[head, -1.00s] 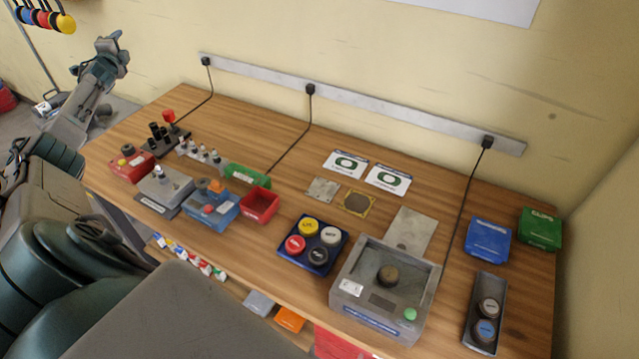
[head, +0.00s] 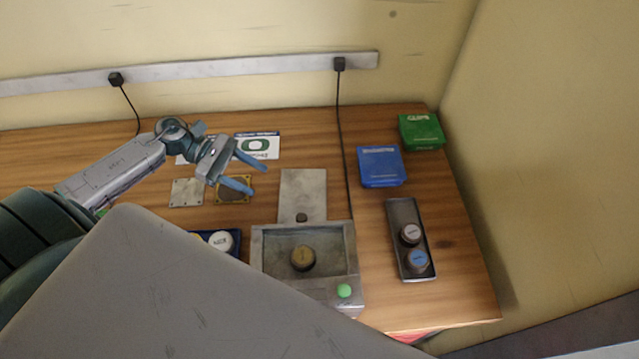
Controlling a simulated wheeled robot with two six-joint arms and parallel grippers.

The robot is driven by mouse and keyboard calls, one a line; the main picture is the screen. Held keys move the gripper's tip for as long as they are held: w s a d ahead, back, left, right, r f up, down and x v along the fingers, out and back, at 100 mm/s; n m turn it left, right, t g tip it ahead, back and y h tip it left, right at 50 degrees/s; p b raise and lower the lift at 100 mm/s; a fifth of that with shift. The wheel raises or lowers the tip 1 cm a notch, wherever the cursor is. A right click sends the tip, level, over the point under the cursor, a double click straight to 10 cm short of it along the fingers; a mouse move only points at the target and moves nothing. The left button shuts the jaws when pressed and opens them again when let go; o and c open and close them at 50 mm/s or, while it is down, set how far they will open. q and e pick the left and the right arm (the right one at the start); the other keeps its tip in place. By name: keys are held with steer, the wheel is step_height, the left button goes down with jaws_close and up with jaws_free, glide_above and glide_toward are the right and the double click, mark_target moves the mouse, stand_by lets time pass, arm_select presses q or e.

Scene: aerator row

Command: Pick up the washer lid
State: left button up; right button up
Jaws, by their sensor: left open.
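The washer (head: 305,281) is a grey box at the front of the bench, with an open recess and a green button. A round brass-coloured part (head: 303,258) sits in the recess. The flat grey plate behind it, with a small dark knob near its front end, looks like the washer lid (head: 302,188). My left gripper (head: 257,178) is open and empty, above the bench to the left of the lid, its fingers pointing right. It does not touch the lid. My right gripper is not in view.
Left of the lid lie a metal plate (head: 186,192), a brass-framed square (head: 236,189) and a printed card (head: 258,146). A blue box (head: 380,167), a green box (head: 421,131) and a tray with round caps (head: 398,213) stand to the right. A black cable (head: 346,150) hangs right of the lid.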

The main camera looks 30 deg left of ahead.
arm_select(q)
steer(key=m+g+b, duration=0.1)
steer(key=b, duration=0.1)
glide_toward(297, 216)
steer(key=x, duration=0.3)
steer(key=shift+w, duration=0.3)
steer(key=shift+d+f, duration=0.15)
steer(key=shift+d, duration=0.1)
steer(key=shift+d+f+p, duration=0.15)
steer(key=shift+d+p, duration=0.1)
steer(key=shift+p, duration=0.1)
steer(key=x, duration=0.2)
steer(key=p+x, duration=0.1)
steer(key=x, duration=0.1)
steer(key=shift+s, duration=0.3)
steer(key=shift+d+f, duration=0.15)
steer(key=shift+d, duration=0.15)
steer(key=c, duration=0.9)
jaws_close()
